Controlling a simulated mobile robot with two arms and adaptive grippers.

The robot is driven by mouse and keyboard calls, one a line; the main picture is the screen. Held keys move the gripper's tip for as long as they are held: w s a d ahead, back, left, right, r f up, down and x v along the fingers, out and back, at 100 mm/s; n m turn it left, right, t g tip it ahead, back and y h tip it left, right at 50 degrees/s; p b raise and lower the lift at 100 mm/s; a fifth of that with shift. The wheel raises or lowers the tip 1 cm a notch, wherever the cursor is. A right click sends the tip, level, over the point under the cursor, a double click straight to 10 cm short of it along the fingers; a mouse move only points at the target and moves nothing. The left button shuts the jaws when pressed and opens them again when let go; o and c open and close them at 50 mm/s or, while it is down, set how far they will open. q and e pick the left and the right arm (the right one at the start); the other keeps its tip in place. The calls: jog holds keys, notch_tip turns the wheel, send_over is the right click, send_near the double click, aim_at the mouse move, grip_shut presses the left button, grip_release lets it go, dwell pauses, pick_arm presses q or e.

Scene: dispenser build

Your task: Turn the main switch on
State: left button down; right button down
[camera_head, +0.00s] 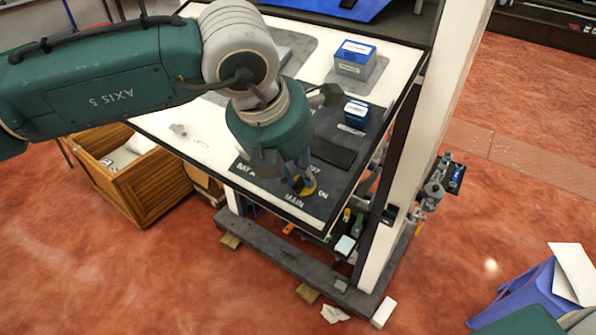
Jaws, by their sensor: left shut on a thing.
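The main switch (309,187) shows as a yellow disc with a dark knob on the dark panel at the table's front corner. The panel is lettered OFF behind it, ON to its right and MAIN in front. My left gripper (299,182) reaches down from above and is shut on the switch knob. Its fingers and wrist hide most of the knob, so I cannot tell which way it points. My right gripper is not in view.
A blue-and-white box (355,59) and a smaller blue box (357,112) stand on the table (212,150). A white post (430,120) rises on the right. A wooden crate (138,190) stands on the floor at left, and a blue stool (515,295) at lower right.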

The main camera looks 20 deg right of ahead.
pick_arm(q)
jog(key=m+b, duration=0.4)
jog(key=b, duration=0.1)
jog(key=shift+d+f, duration=0.15)
jog(key=shift+f, duration=0.05)
jog(key=m+b, duration=0.2)
jog(key=m, duration=0.1)
jog(key=shift+r+m, duration=0.15)
jog(key=shift+m, duration=0.15)
jog(key=m+b, duration=0.2)
jog(key=m, duration=0.2)
jog(key=shift+s+d+r, duration=0.1)
jog(key=m, duration=0.6)
jog(key=shift+s, duration=0.1)
jog(key=shift+d, duration=0.1)
jog(key=c, duration=1.7)
grip_release()
jog(key=shift+o, duration=0.2)
